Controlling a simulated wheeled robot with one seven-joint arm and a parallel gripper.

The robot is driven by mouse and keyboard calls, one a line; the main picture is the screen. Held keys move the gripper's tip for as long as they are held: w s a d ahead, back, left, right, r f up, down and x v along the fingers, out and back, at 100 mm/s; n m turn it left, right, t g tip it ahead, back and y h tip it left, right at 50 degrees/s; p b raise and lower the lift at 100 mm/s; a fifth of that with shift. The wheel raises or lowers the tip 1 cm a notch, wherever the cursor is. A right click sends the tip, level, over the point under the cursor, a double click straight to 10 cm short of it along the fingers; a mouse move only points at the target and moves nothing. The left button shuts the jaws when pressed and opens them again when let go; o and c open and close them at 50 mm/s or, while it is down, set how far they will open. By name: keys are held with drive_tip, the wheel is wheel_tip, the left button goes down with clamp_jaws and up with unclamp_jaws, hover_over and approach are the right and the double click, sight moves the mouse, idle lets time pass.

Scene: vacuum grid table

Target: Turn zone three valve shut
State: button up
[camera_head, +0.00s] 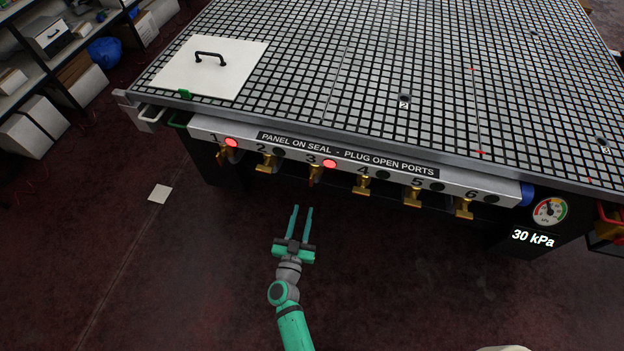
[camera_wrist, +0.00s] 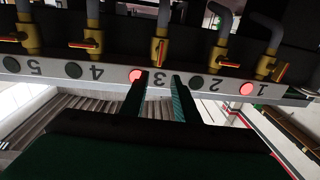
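The zone three valve (camera_head: 315,171) is a brass valve under the label 3 on the table's front rail. Its red handle points down along the pipe, and the lamp (camera_head: 330,163) beside the label glows red. In the wrist view, turned upside down, the valve (camera_wrist: 160,50) shows its red handle in line with its body. My gripper (camera_head: 302,210) is open and empty, in front of and below the valve, fingers pointing toward the rail. In the wrist view the fingers (camera_wrist: 160,92) lie on either side of the 3 label; the valve appears beyond them, apart from them.
The valve one (camera_head: 226,156) lamp is also red; its handle is tilted. Valves two (camera_head: 267,162) and four (camera_head: 362,183) flank zone three, handles crosswise. A gauge display (camera_head: 533,238) reads 30 kPa. A white panel (camera_head: 210,68) lies on the grid table (camera_head: 350,60). Floor around my gripper is clear.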

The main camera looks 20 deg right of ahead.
drive_tip(key=g, duration=0.1)
approach(310, 182)
drive_tip(key=w, duration=0.1)
drive_tip(key=shift+m+h, duration=0.4)
drive_tip(key=x, duration=1)
drive_tip(key=shift+d+f, duration=0.2)
drive_tip(key=shift+d, duration=0.1)
clamp_jaws()
